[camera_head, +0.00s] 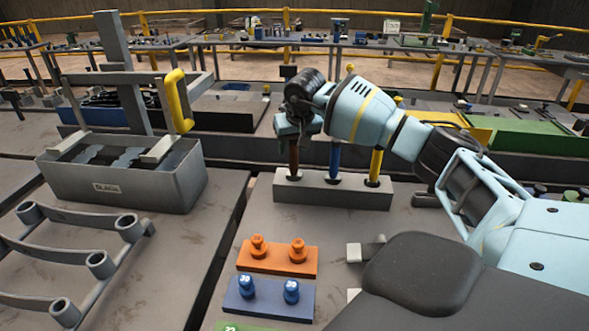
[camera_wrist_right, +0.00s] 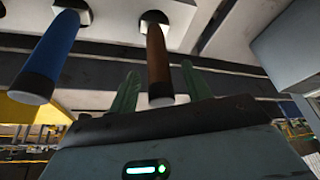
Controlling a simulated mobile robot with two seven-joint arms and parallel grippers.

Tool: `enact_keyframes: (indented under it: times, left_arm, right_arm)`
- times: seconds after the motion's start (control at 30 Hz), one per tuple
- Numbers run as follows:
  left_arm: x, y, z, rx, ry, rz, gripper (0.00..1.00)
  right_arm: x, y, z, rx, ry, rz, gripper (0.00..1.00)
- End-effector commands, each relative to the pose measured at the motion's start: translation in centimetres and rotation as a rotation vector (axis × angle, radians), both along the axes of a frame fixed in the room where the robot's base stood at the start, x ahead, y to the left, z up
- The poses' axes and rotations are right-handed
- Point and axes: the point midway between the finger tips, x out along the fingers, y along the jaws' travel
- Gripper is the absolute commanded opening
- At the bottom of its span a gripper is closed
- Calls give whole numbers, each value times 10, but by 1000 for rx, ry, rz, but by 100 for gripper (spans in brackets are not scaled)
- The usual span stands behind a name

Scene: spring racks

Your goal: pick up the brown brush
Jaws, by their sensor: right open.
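The brown brush (camera_head: 294,160) stands upright in the left hole of a grey holder block (camera_head: 330,195). My right gripper (camera_head: 297,128) is over its top in the head view, hiding the upper end. In the right wrist view the brown brush (camera_wrist_right: 158,62) shows between the two green fingers of my right gripper (camera_wrist_right: 159,82). The fingers are apart, with a gap visible on each side of the brush. My left gripper is not in view.
A blue brush (camera_head: 335,160) and a yellow brush (camera_head: 376,165) stand in the same block. Orange (camera_head: 276,262) and blue (camera_head: 268,300) plates with knobs lie in front. A grey bin (camera_head: 130,190) and a curved metal rack (camera_head: 75,250) are at left.

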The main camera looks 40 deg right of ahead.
Motion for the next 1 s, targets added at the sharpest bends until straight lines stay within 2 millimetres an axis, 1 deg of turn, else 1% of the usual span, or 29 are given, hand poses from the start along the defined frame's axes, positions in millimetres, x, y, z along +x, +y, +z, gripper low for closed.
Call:
enact_keyframes:
  times: [0.03,0.13,0.37,0.4,0.7,0.77,1.0]
  left_arm:
    - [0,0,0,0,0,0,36]
    - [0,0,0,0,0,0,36]
    - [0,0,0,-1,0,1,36]
    - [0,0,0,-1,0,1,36]
    - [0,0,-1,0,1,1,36]
    - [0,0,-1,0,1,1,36]
    - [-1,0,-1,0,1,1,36]
  right_arm:
    - [2,0,-6,1,2,0,49]
    - [5,-2,-12,1,1,1,49]
    - [5,-2,-14,0,-1,1,49]
    - [5,-2,-14,0,-1,1,47]
    - [5,-2,-13,0,0,1,8]
    - [5,-2,-13,-1,-1,1,1]
    - [5,-2,-12,0,-2,0,1]
